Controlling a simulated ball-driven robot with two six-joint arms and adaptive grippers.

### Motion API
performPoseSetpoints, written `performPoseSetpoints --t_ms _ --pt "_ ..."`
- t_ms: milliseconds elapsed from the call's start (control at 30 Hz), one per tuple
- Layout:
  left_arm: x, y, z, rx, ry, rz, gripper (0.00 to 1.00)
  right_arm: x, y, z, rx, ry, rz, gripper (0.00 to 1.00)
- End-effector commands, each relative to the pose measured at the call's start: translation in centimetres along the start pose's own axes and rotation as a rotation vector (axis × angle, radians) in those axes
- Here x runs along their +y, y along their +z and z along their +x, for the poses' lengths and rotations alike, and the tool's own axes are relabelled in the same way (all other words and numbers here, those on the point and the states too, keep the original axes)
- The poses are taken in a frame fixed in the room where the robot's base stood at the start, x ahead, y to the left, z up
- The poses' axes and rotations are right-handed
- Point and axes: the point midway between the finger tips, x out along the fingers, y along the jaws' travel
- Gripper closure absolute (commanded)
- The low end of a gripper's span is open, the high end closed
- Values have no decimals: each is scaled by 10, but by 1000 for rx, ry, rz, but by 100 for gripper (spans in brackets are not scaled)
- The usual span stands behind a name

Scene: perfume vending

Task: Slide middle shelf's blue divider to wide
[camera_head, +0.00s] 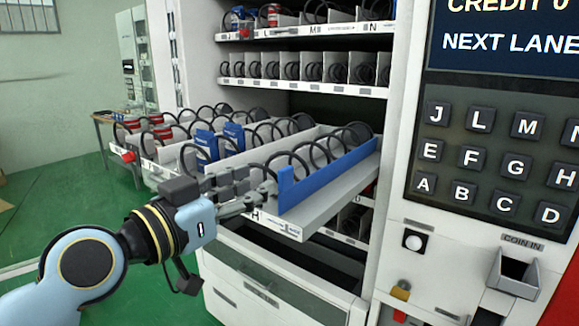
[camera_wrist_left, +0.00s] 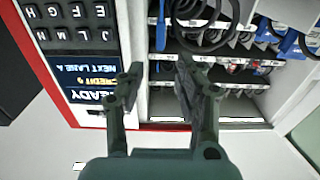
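The middle shelf is a white tray (camera_head: 340,190) pulled out of the machine. Its long blue divider (camera_head: 330,172) runs front to back near the tray's right side, to the right of the last spiral coils. My left gripper (camera_head: 266,196) is at the tray's front, its fingertips close to the divider's raised front end. In the left wrist view the gripper (camera_wrist_left: 159,75) has its two fingers apart. A narrow blue strip (camera_wrist_left: 160,28), likely the divider, shows beyond the gap between them. Contact with the divider cannot be told. My right gripper is not in view.
Black coils, blue packs (camera_head: 205,145) and red items fill the tray to the left. Upper shelves (camera_head: 300,84) stay inside the machine. A keypad panel (camera_head: 500,160) and coin slot (camera_head: 518,268) stand at the right. Green floor (camera_head: 55,205) is open at the left.

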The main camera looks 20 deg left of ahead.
Motion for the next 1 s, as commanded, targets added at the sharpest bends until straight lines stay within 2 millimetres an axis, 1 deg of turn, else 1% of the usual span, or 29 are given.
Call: performPoseSetpoints --t_ms 33,200,300,400,567,833,1000 --pt "0 -4 11 4 -1 -5 65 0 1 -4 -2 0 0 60" --pt "0 -4 46 2 -1 -4 65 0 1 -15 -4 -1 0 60" --pt "0 -3 64 2 0 -4 65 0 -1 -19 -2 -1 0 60" --pt "0 -2 77 1 -1 -3 65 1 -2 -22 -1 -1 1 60" --pt "0 0 87 0 -1 -1 65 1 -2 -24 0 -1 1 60" --pt "0 1 88 -1 -1 -1 65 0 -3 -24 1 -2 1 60" --pt "0 1 88 -1 -1 -1 88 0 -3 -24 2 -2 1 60"
